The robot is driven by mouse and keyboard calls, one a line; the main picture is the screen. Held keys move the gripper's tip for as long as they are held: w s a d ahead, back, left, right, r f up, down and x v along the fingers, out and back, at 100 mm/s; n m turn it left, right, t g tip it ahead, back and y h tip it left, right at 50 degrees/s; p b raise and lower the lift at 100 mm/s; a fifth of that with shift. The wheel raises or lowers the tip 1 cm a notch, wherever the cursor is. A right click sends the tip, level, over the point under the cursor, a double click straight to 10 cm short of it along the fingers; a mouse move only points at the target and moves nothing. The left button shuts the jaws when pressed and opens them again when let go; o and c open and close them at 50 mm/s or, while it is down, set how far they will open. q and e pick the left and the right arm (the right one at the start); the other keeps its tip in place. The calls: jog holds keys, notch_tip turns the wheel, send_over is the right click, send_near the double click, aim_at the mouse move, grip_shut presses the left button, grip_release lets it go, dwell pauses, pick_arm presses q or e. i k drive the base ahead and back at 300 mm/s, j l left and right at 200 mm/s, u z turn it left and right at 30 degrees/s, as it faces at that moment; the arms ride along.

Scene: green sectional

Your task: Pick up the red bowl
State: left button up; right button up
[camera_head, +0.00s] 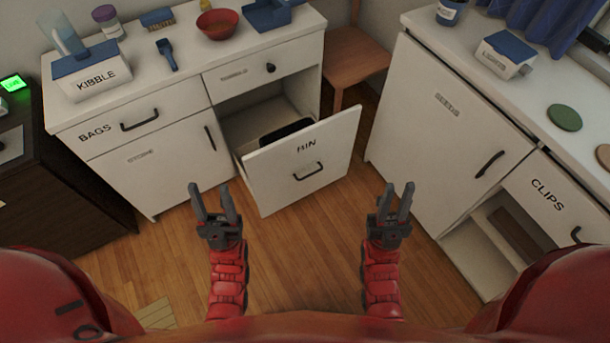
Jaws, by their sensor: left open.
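The red bowl (217,23) sits upright on the white counter (190,80) of the left cabinet, near its back edge. Its inside looks empty. My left gripper (214,190) is low in front of the left cabinet, open and empty, well apart from the bowl. My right gripper (397,190) is at a similar height farther right, with its fingers apart and nothing between them.
A KIBBLE box (93,78), blue scoop (167,54), brush (158,19) and blue tray (268,14) share the counter. A chair (352,55) stands right.

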aim_at(219, 24)
jog(key=i+j+z, duration=0.2)
jog(key=j+z, duration=0.15)
jog(key=j, duration=0.45)
jog(key=j+z, duration=0.3)
jog(key=j, duration=0.5)
jog(key=j+z, duration=0.35)
jog(key=j, duration=0.55)
jog(key=j+z, duration=0.25)
jog(key=j, duration=0.25)
jog(key=j+z, duration=0.25)
jog(key=j, duration=0.3)
